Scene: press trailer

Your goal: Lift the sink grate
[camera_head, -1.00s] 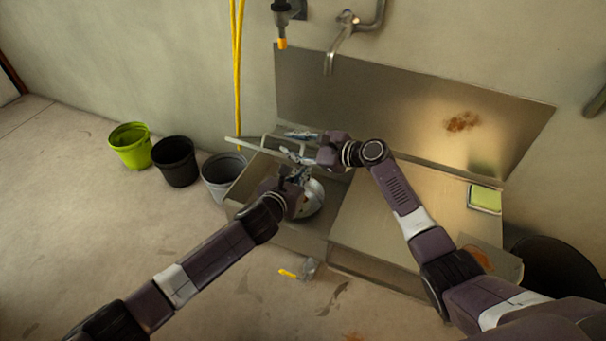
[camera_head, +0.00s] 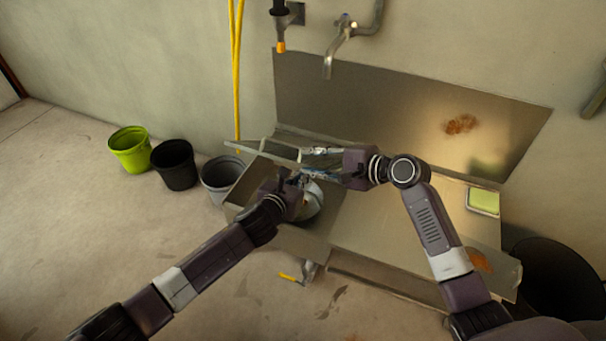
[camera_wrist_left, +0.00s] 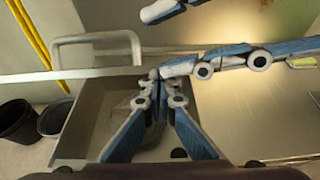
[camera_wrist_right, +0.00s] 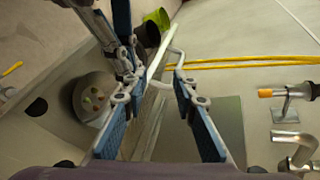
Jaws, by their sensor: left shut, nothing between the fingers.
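The sink grate (camera_head: 240,147) is a pale metal bar with a raised U-shaped loop, lying across the far left of the sink (camera_head: 237,197). In the left wrist view the grate's loop (camera_wrist_left: 96,39) stands behind the bar; the right wrist view also shows the loop (camera_wrist_right: 177,59). My left gripper (camera_head: 297,172) is over the sink; its fingertips (camera_wrist_left: 160,85) meet, empty, near the bar. My right gripper (camera_head: 312,163) comes in from the right above the sink's back edge. Its fingers (camera_wrist_right: 158,88) are spread, with the bar seen between them; contact is unclear.
A round pale bowl (camera_wrist_right: 91,96) with small scraps is in the sink. The drainboard (camera_head: 375,215) is right, with a green sponge (camera_head: 483,200). A faucet (camera_head: 335,50) and yellow hose (camera_head: 236,80) hang behind. Green (camera_head: 129,152), black (camera_head: 174,165) and grey (camera_head: 218,178) buckets stand left.

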